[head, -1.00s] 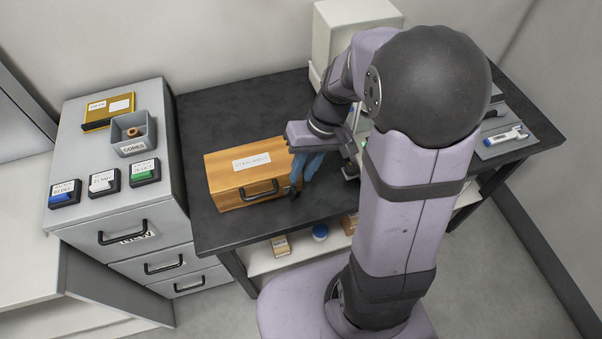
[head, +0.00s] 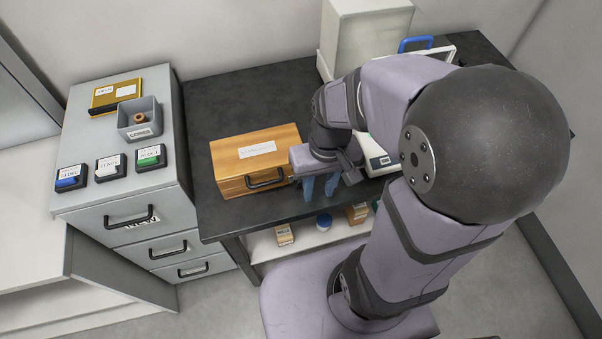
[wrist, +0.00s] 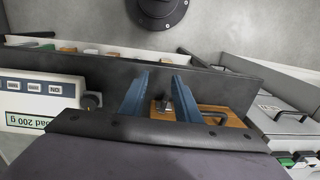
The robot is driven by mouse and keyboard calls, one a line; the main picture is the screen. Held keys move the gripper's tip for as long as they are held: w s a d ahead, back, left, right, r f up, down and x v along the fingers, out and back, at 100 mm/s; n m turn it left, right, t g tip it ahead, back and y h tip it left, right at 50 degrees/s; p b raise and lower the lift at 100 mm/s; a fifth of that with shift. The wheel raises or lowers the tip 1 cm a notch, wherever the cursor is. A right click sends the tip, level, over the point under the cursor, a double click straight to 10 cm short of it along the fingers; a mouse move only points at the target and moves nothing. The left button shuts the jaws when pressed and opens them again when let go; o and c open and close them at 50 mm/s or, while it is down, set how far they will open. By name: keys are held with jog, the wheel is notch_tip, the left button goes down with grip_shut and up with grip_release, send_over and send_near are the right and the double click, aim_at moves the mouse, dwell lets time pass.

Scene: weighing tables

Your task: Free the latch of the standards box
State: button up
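The standards box (head: 228,180) is a closed orange-brown wooden case with a white label on its lid and a black handle on its front. It sits on the dark table. My gripper (head: 319,188) has blue fingers and is just off the box's right end in the head view. In the wrist view my gripper (wrist: 160,78) is open, its fingers apart and empty. Part of the box (wrist: 222,113) shows between and to the right of the fingers. A small grey metal piece, apparently the latch (wrist: 164,104), shows between them. Whether it is fastened I cannot tell.
A white balance (head: 378,157) stands close right of my gripper; its panel (wrist: 40,88) shows in the wrist view. A tall cream case (head: 366,40) is behind. A grey drawer cabinet (head: 120,185) stands left. The dark table (head: 215,110) is clear behind the box.

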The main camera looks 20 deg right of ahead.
jog(key=y, duration=0.3)
send_near(298, 182)
jog(key=f, duration=0.1)
jog(key=shift+w+p+x, duration=0.2)
jog(key=shift+p+x, duration=0.2)
jog(key=shift+x, duration=1.5)
jog(key=shift+w+p+x, duration=0.25)
jog(key=shift+p+x, duration=0.15)
jog(key=shift+x, duration=1.5)
jog(key=shift+d, duration=0.15)
grip_shut()
